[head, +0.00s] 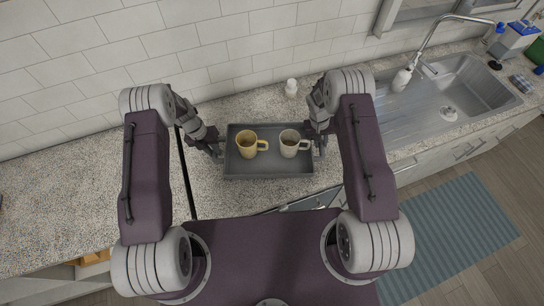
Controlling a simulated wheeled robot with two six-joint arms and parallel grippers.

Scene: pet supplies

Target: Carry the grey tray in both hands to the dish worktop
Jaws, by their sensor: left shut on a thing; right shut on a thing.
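The grey tray (268,171) is in front of me at the middle of the head view, over the speckled worktop (262,105). I cannot tell whether it rests on the worktop or is held just above it. A yellow mug (247,146) and a pale grey mug (290,143) stand upright in it side by side. My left gripper (217,151) is shut on the tray's left end. My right gripper (319,148) is shut on its right end. The fingertips are small and partly hidden by my wrists.
A blue-grey mat (455,235) lies on the floor. The left worktop (60,205) is clear.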

